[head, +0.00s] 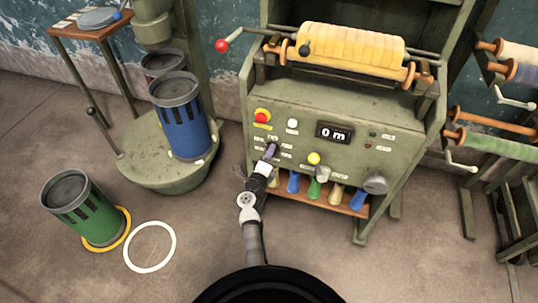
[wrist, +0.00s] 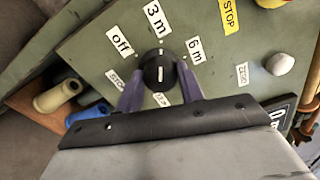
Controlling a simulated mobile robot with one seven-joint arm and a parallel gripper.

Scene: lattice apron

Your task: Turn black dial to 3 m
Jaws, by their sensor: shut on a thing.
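The black dial (wrist: 158,70) sits on the green control panel (head: 300,112) between my two purple fingers in the wrist view. My gripper (wrist: 160,80) is shut on it from both sides. The dial's white line points up in the picture, roughly at the "3 m" label (wrist: 155,19). The "off" label (wrist: 119,40) is to its left and the "6 m" label (wrist: 194,50) to its right. Lower labels are partly hidden by my fingers. In the head view my gripper (head: 270,153) covers the dial. The display (head: 334,133) reads "0 m".
A red stop button (head: 262,116), white button (head: 292,124) and yellow button (head: 314,158) are on the panel. A yellow roll (head: 345,48) lies above it. Blue (head: 182,118) and green (head: 82,210) canisters stand left.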

